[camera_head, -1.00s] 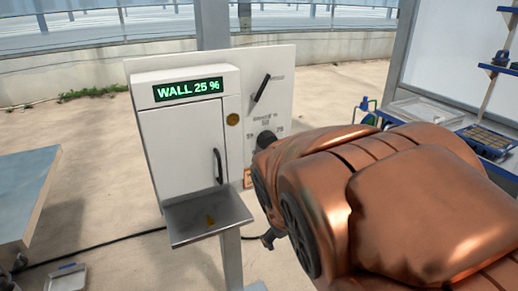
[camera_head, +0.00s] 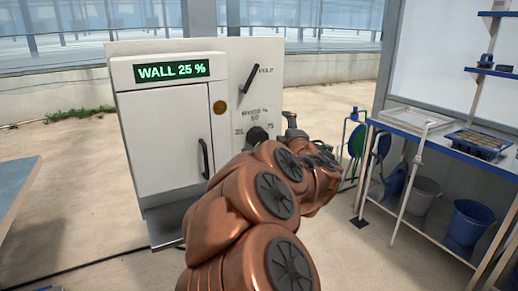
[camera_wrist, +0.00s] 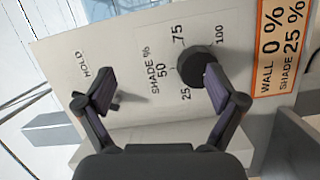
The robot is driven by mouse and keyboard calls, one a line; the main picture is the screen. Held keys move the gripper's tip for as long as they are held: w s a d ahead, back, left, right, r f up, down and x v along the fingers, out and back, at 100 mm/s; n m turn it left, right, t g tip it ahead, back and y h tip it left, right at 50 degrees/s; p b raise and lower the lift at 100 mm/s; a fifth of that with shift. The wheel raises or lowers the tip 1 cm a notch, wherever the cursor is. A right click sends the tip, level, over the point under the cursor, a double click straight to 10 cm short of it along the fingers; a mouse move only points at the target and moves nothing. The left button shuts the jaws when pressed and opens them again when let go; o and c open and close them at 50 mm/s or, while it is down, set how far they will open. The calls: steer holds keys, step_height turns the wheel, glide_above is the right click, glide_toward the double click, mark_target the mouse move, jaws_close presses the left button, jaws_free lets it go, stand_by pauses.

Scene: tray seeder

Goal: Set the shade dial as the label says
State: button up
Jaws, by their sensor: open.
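The dark round shade dial (camera_head: 257,136) sits low on the white panel right of the cabinet door. In the wrist view the dial (camera_wrist: 196,68) is large, with 25, 50, 75 and 100 around it; I cannot read its pointer. An orange-edged label (camera_wrist: 281,45) reads WALL 0 %, SHADE 25 %. My gripper (camera_wrist: 160,92) is open and empty in front of the panel. Its right finger overlaps the dial's lower edge in the picture; contact cannot be told. In the head view my arm hides the label.
A lever marked HOLD (camera_head: 249,78) is above the dial; my left finger partly covers it in the wrist view. The cabinet display (camera_head: 172,71) reads WALL 25 %. A door handle (camera_head: 204,158) stands left of my arm. A blue-edged bench (camera_head: 440,137) is at right.

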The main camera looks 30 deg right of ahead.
mark_target(261, 140)
steer(key=shift+w+a+f+n+t+y+b, duration=0.3)
steer(key=shift+w+f+n+y, duration=0.55)
steer(key=shift+w, duration=0.8)
steer(key=shift+w+a+f+n+t+y+b, duration=0.1)
steer(key=shift+w+a+f+n+y, duration=0.25)
steer(key=shift+w+f+n+y, duration=0.95)
steer(key=shift+w+a+f+n+t+y+b, duration=0.15)
steer(key=shift+w+a+f+n+t+y, duration=0.3)
steer(key=shift+w, duration=1.6)
steer(key=shift+d+f+g, duration=0.1)
steer(key=shift+g, duration=0.15)
steer(key=shift+c, duration=0.2)
steer(key=c, duration=1.1)
